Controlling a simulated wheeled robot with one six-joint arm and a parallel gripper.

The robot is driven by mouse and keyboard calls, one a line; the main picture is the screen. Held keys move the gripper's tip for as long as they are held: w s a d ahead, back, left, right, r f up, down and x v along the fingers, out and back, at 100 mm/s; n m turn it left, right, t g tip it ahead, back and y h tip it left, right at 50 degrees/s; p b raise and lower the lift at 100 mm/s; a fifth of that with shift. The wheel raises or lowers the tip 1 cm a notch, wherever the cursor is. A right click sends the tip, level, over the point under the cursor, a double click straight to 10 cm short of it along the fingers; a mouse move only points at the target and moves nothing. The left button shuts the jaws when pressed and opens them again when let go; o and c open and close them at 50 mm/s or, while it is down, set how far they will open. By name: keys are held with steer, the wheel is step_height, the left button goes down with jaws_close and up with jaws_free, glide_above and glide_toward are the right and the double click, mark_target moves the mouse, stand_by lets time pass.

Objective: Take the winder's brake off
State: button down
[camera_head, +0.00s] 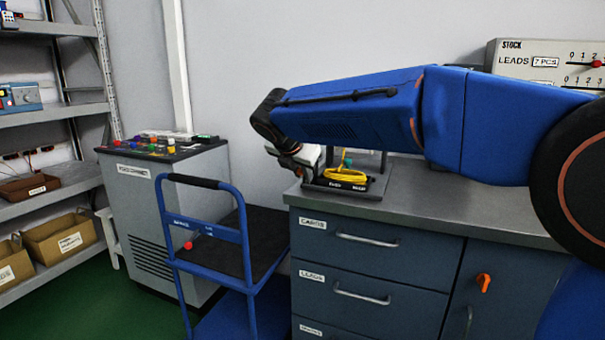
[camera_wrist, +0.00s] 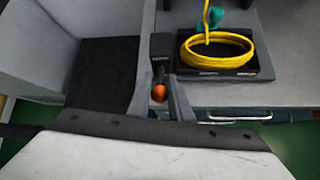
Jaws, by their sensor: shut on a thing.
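The winder (camera_head: 344,184) stands on the worktop's left end, with a black labelled base and a coil of yellow lead (camera_head: 346,176). In the wrist view the yellow coil (camera_wrist: 217,50) lies on the black base (camera_wrist: 222,74), right of my fingers. The brake lever's orange knob (camera_wrist: 158,93) shows between my grey fingers, below a small black labelled block (camera_wrist: 161,52). My gripper (camera_wrist: 160,98) is shut on the brake lever at this knob. In the head view my gripper (camera_head: 305,172) is beside the winder's left side, and the lever is hidden there.
A blue trolley (camera_head: 210,228) with a red knob stands left of the drawer cabinet (camera_head: 375,262). A grey cabinet (camera_head: 165,200) with coloured knobs on top and shelving (camera_head: 50,115) are further left. A stock board (camera_head: 545,62) stands at the back right. The worktop's right (camera_head: 470,205) looks clear.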

steer(key=shift+r, duration=0.1)
steer(key=c, duration=1.7)
jaws_free()
steer(key=shift+c, duration=0.2)
steer(key=v, duration=1.7)
steer(key=shift+s+r, duration=0.1)
steer(key=shift+r, duration=0.05)
steer(key=s+d+f+m+g, duration=0.1)
steer(key=s+d+f+m, duration=0.3)
steer(key=d, duration=0.4)
steer(key=s+d+f+m+g, duration=0.1)
steer(key=s+d+f+m, duration=0.3)
steer(key=d, duration=0.5)
steer(key=s+d+f+m+g, duration=0.1)
steer(key=s+d+f+m, duration=0.1)
steer(key=d+f+m, duration=0.5)
steer(key=s+d+f+m+y, duration=0.1)
steer(key=s+d+f+m, duration=0.4)
steer(key=s+f+m, duration=0.2)
steer(key=s+d+f+m+g+y, duration=0.1)
steer(key=s+d+f+m, duration=0.5)
steer(key=s+f, duration=0.5)
steer(key=shift+s+m, duration=0.4)
steer(key=shift+m, duration=0.8)
